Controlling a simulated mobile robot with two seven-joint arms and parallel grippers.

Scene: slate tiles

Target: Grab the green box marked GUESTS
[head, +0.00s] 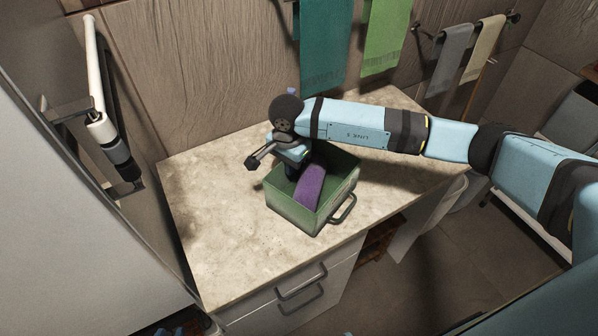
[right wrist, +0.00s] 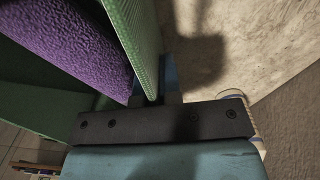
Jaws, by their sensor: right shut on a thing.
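The green box (head: 286,212) stands open on the counter, with a dark handle on its front right side. A purple rolled cloth (head: 312,187) lies inside it and also shows in the right wrist view (right wrist: 62,45). I cannot read any GUESTS marking. My right gripper (head: 289,171) reaches down at the box's back left side. In the right wrist view, my right gripper (right wrist: 155,90) is shut on the box's green wall (right wrist: 138,40), with a finger on each side. My left gripper is not in view.
The pale stone counter (head: 215,215) is clear to the left and front of the box. Teal (head: 326,45) and green (head: 386,35) towels hang on the wall behind. Drawers with a dark handle (head: 301,281) are below the counter's front edge.

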